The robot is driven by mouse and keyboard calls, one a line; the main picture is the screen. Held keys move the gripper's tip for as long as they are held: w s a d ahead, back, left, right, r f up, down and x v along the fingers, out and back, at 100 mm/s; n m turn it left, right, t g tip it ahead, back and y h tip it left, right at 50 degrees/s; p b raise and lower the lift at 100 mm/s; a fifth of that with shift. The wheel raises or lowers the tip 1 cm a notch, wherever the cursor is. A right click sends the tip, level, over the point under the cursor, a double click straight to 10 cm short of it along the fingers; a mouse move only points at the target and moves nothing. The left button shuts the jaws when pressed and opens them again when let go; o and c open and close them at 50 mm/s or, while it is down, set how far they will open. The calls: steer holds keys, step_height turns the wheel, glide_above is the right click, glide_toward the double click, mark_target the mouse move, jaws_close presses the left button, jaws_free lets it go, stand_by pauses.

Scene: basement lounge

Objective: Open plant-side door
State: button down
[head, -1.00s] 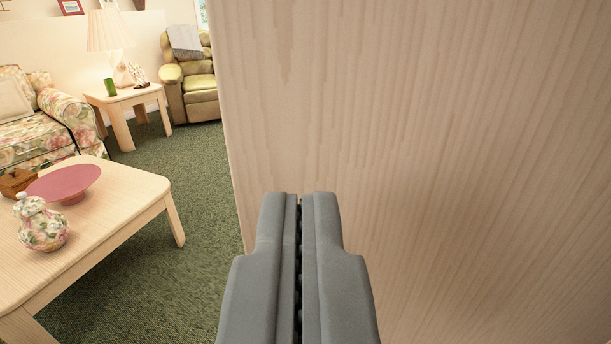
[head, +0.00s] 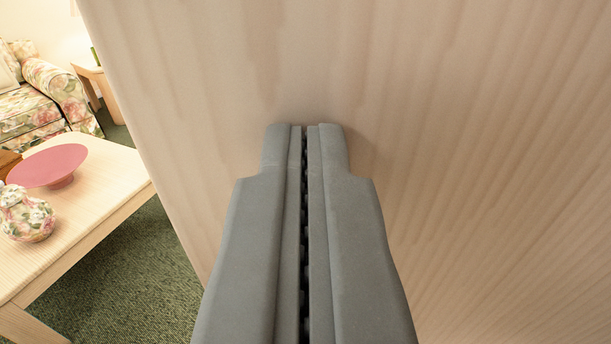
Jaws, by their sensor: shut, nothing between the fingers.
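A large pale wood panel (head: 460,110), which looks like a door, fills the middle and right of the head view. Its left edge runs slanting down from the top left. My gripper (head: 305,128) is shut and empty, with its fingertips right at the panel's face. I cannot tell for certain whether they touch it. No handle and no plant show in the view.
Left of the panel stands a light wood coffee table (head: 95,218) with a pink bowl (head: 48,166) and a floral jar (head: 25,216). A floral sofa (head: 55,95) and a side table (head: 95,78) are behind it. Green carpet (head: 150,270) lies between table and panel.

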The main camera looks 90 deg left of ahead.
steer(key=shift+a, duration=0.15)
steer(key=w+a+m+t+h, duration=0.1)
steer(key=w+a+m+t, duration=0.25)
steer(key=a, duration=1.05)
steer(key=w+a+m+t+h, duration=0.25)
steer(key=a+t, duration=0.25)
steer(key=a, duration=0.9)
steer(key=w+d+x, duration=0.1)
steer(key=x, duration=1.2)
steer(key=w+d+r+x, duration=0.1)
steer(key=w+x, duration=0.1)
steer(key=x, duration=1.2)
steer(key=shift+r+t, duration=0.25)
steer(key=shift+t, duration=0.2)
steer(key=shift+w, duration=0.1)
